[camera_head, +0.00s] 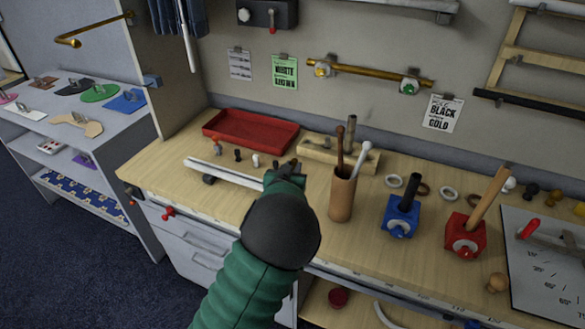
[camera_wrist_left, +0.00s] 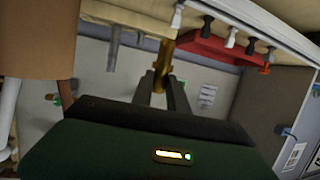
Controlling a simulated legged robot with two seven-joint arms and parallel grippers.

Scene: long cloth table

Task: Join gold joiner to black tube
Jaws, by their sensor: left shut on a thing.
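My left gripper (camera_head: 288,168) is above the table, left of the brown cup, with its arm in front of much of it. In the left wrist view its two fingers (camera_wrist_left: 162,88) are shut on a gold joiner (camera_wrist_left: 164,60), a short brass-coloured piece that sticks out beyond the fingertips. In the head view the joiner cannot be made out clearly. A black tube (camera_head: 409,190) stands upright, slightly tilted, in a blue block holder (camera_head: 398,222) right of the cup. The joiner and the tube are well apart. My right gripper is not in view.
A brown cup (camera_head: 341,200) with rods stands between gripper and blue holder. A red holder (camera_head: 463,235) with a wooden rod is further right. A wooden rack (camera_head: 318,152), red tray (camera_head: 250,131), white rail (camera_head: 222,172) and small pegs lie behind and left. Rings (camera_head: 447,193) lie between the holders.

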